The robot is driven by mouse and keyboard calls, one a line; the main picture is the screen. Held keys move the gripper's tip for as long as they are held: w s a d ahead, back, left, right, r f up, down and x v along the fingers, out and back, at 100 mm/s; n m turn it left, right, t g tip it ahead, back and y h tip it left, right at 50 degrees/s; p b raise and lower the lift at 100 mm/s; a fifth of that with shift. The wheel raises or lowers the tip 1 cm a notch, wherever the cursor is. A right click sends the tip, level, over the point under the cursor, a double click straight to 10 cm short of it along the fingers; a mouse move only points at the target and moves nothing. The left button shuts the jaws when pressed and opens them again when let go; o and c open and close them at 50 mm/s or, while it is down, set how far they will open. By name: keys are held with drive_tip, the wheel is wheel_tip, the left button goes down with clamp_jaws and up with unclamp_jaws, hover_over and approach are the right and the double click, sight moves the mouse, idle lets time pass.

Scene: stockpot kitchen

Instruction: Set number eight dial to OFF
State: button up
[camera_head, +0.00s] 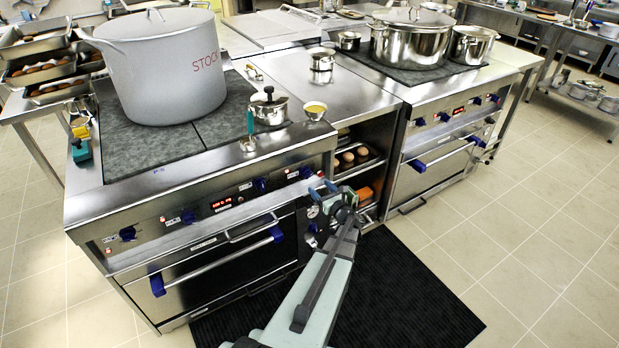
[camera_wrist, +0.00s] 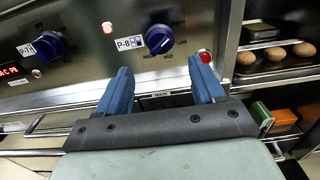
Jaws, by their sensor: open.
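The number eight dial is a round blue knob (camera_wrist: 159,39) with a white mark, right of the P-8 label (camera_wrist: 129,43) in the wrist view. Words for HIGH, MID and LOW show below and right of it. The white mark lies low on the knob, but its exact setting is hard to read. No OFF word is legible. In the head view the dial (camera_head: 306,172) is at the right end of the near stove's panel. My gripper (camera_wrist: 160,64) is open and empty, its blue fingers spread below and to either side of the dial. It also shows in the head view (camera_head: 322,189).
The P-7 dial (camera_wrist: 49,45) is to the left, and a red button (camera_wrist: 205,57) is close to the right finger. A rail (camera_wrist: 60,128) runs below the panel. The shelf (camera_wrist: 285,68) at right holds eggs. A large stockpot (camera_head: 165,70) stands on the stove.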

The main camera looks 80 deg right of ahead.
sight(309, 177)
drive_tip(key=x, duration=0.8)
drive_tip(key=shift+w+d, duration=0.25)
drive_tip(key=c, duration=1.1)
